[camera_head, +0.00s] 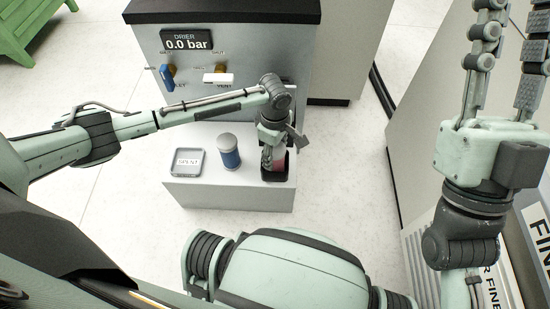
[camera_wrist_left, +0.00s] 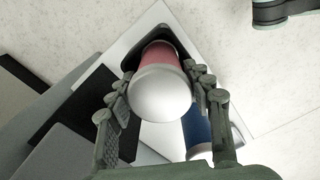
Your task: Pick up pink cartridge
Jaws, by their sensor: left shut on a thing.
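The pink cartridge (camera_wrist_left: 160,56) has a pale rounded end facing the camera in the left wrist view. In the head view a little of the pink cartridge (camera_head: 267,160) shows under my left gripper (camera_head: 271,150). My left gripper (camera_wrist_left: 162,85) points down and is shut on the cartridge, one finger on each side. The cartridge stands at a black square holder (camera_head: 289,172) on the low white block; I cannot tell whether its lower end is still inside. My right gripper (camera_head: 505,60) is raised at the right, its fingers apart and empty.
A blue cartridge (camera_head: 229,152) with a pale top stands close to the left of the holder, also in the left wrist view (camera_wrist_left: 197,133). A grey tray (camera_head: 174,171) lies further left on the white block (camera_head: 230,196). A drier panel (camera_head: 238,98) with knobs rises behind.

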